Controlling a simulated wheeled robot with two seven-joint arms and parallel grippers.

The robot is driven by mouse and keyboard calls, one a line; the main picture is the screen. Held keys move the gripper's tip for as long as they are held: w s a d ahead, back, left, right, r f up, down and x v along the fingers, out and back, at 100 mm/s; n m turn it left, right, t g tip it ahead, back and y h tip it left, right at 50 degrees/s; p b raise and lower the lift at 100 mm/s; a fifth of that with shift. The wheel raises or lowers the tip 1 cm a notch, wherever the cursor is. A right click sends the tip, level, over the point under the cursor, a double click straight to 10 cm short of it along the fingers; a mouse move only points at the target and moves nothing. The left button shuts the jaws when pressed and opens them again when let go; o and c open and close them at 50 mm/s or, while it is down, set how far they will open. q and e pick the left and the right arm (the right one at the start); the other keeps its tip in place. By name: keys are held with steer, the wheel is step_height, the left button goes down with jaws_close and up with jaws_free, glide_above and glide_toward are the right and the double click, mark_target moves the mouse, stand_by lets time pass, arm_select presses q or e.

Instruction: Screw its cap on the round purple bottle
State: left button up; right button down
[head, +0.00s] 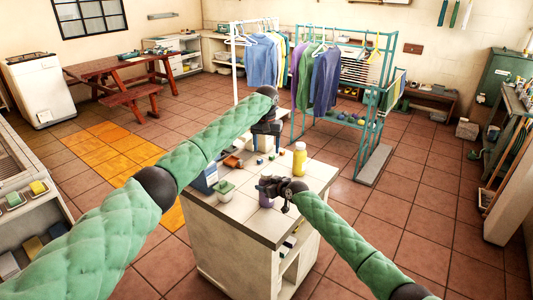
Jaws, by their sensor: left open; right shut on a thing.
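A small purple bottle (266,201) stands near the front right of the white counter (232,219), partly covered by my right gripper. My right gripper (268,187) is at the bottle's upper part and is shut on it. My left gripper (264,140) is above the back of the counter, open, beyond the bottle and apart from it. I cannot make out the bottle's cap for certain; the small things on the counter are too small to tell, and the bottle's top is hidden by the gripper.
A yellow bottle (299,161) stands at the counter's back right. A green jar (224,190), a blue box (204,180) and an orange thing (233,162) are at its left. A teal clothes rack (384,110) stands behind. Tiled floor is clear to the right.

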steer(key=shift+c, duration=1.6)
jaws_free()
steer(key=b+v, duration=0.2)
steer(key=v, duration=0.5)
steer(key=shift+s+d+b, duration=0.25)
steer(key=shift+b, duration=0.05)
